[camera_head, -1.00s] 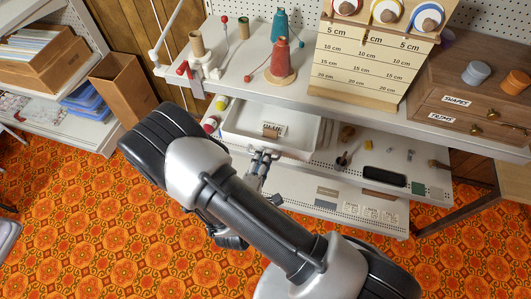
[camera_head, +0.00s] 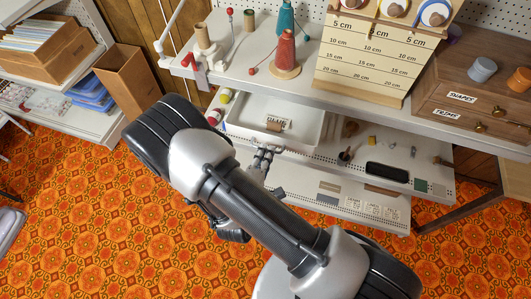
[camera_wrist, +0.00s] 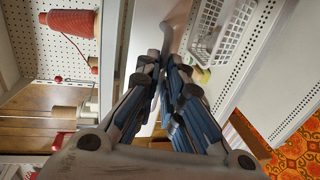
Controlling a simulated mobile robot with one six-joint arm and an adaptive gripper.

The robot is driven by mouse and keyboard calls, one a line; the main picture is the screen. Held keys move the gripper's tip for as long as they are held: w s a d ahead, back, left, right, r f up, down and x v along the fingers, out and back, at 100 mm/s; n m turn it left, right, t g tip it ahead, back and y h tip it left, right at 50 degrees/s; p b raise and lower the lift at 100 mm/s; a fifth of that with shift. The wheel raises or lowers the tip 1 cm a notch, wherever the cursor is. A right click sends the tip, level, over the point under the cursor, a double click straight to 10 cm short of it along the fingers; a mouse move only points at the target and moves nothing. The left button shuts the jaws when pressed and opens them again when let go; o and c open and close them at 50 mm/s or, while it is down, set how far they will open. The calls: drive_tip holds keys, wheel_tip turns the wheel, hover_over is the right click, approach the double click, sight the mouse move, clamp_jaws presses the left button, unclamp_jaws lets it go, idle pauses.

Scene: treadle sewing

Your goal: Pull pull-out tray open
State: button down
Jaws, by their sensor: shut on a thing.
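The pull-out tray (camera_head: 312,133) is a white, shallow, open-topped tray under the white tabletop. Its inside shows in the head view, with a small labelled brown item (camera_head: 274,126) in it. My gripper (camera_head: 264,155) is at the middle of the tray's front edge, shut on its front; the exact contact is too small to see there. In the wrist view my gripper (camera_wrist: 170,62) has its dark fingers close together, pointing toward a pale surface.
The white tabletop (camera_head: 235,75) overhangs the tray and holds spools and a red cone (camera_head: 284,52). A perforated shelf with a black phone-like slab (camera_head: 387,172) lies to the right. A brown bin (camera_head: 127,80) stands left. Patterned floor (camera_head: 95,215) is free in front.

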drive_tip(key=shift+f, duration=0.1)
drive_tip(key=x, duration=0.2)
drive_tip(key=r+x, duration=0.1)
drive_tip(key=x, duration=0.1)
drive_tip(key=shift+w+d+f, duration=0.1)
drive_tip(key=shift+w, duration=0.15)
drive_tip(key=c, duration=1.7)
unclamp_jaws()
approach(270, 141)
drive_tip(key=v, duration=0.2)
drive_tip(key=shift+s, duration=0.35)
